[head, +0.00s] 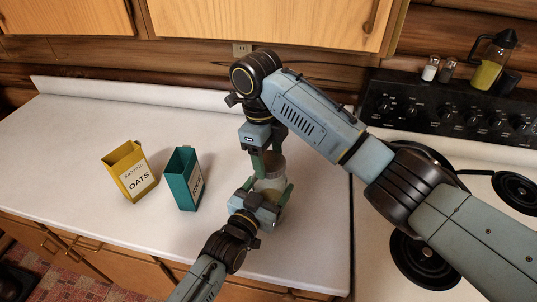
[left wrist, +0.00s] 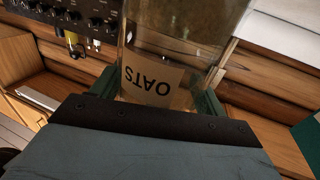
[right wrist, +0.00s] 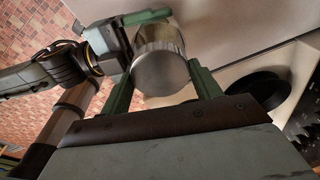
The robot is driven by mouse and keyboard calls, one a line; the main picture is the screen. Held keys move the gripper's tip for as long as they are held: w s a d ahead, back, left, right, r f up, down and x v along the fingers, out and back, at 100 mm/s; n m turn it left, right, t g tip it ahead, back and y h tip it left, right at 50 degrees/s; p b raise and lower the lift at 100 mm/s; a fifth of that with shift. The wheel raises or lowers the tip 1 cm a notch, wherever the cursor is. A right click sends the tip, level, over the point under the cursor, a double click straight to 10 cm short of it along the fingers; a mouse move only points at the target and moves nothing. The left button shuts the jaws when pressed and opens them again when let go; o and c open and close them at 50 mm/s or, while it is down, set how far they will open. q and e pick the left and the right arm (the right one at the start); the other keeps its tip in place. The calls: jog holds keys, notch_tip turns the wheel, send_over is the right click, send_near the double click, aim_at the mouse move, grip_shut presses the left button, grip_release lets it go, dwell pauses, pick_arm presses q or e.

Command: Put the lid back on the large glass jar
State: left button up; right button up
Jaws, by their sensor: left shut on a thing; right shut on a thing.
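The large glass jar (head: 268,184) stands near the counter's front right part, partly hidden by my grippers. In the left wrist view the jar (left wrist: 170,45) shows clear glass and an upside-down OATS label. My left gripper (head: 268,194) is shut around the jar's side. My right gripper (head: 264,164) reaches down from above and is shut on the round metallic lid (right wrist: 161,73) at the jar's top. The lid looks in line with the jar. I cannot tell whether it touches the rim.
A yellow oats box (head: 128,172) and a teal box (head: 182,178), both open-topped, stand left of the jar. The stove (head: 440,215) is on the right. Upper cabinets (head: 265,22) hang behind.

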jog(key=o, duration=1)
jog(key=shift+o, duration=0.5)
jog(key=shift+r, duration=0.1)
